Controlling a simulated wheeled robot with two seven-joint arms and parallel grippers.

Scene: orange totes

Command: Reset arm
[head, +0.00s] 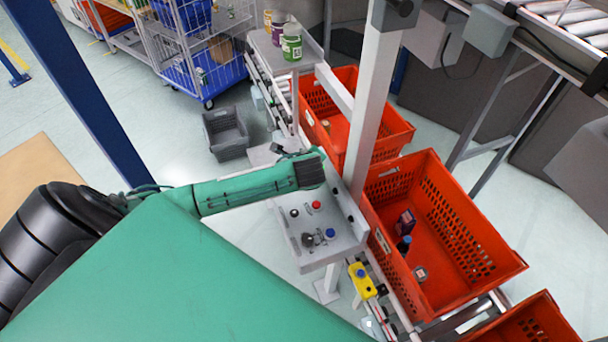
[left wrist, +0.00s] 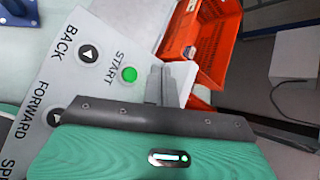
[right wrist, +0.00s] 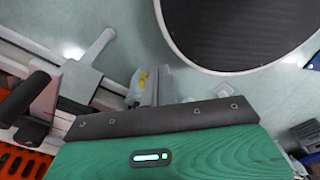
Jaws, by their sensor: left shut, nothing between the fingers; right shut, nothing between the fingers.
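My left arm comes in from the left in the head view. Its dark gripper (head: 310,171) is above the control panel (head: 320,240) with its knobs and buttons. In the left wrist view, the left gripper (left wrist: 159,84) is shut and empty, over the white panel (left wrist: 125,28) beside the green START button (left wrist: 129,74). Whether the fingers touch the panel I cannot tell. My right gripper (right wrist: 150,86) shows in the right wrist view, shut and empty, pointing toward the pale floor. The right gripper does not show in the head view.
An orange tote (head: 470,212) holding a few small items stands right of the grey post (head: 372,110). Another orange tote (head: 390,127) is behind it. A shelf with jars (head: 291,45), a wire cart (head: 205,45) and a grey crate (head: 228,145) stand farther back.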

